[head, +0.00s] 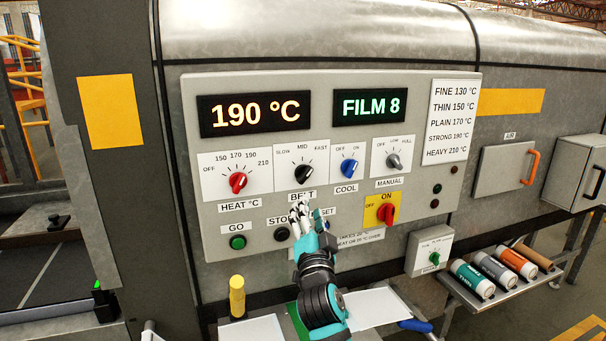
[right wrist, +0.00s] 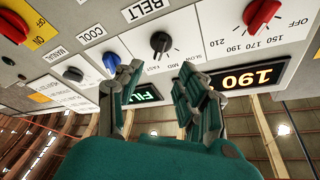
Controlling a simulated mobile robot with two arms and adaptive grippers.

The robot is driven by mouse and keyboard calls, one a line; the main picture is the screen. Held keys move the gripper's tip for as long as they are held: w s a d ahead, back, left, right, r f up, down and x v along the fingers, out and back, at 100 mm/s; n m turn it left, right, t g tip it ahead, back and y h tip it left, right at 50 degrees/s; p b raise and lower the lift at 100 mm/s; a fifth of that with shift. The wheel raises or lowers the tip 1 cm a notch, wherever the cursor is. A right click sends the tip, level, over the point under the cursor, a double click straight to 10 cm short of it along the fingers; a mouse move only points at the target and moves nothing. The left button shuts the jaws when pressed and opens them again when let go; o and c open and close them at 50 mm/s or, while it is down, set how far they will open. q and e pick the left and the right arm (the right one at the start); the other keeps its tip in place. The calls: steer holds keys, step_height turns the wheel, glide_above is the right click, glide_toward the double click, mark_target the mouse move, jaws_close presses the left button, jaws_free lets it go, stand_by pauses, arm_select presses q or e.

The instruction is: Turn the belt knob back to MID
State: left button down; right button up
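The belt knob (head: 302,171) is black and sits on the panel above the BELT label, under the marks SLOW, MID and FAST. It also shows in the right wrist view (right wrist: 160,43), seen upside down; I cannot tell its exact setting. My right gripper (head: 302,208) is below the knob, in front of the panel, partly covering the lower row of labels. In the right wrist view its fingers (right wrist: 162,75) are apart with nothing between them, and the knob shows beyond the gap, untouched. My left gripper is not in view.
The red heat knob (head: 237,182) is left of the belt knob; the blue cool knob (head: 348,167) and grey manual knob (head: 394,160) are right. A red switch (head: 386,213) is at lower right. The displays (head: 255,113) read 190 °C and FILM 8. Rolls (head: 473,279) lie on a shelf.

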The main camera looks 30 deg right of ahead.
mark_target(306, 177)
steer(key=p+x, duration=0.3)
steer(key=x, duration=0.8)
steer(key=shift+w+d+r, duration=0.1)
steer(key=shift+w+r, duration=0.05)
steer(key=shift+c, duration=0.4)
steer(key=c, duration=0.7)
jaws_close()
steer(key=shift+r, duration=0.1)
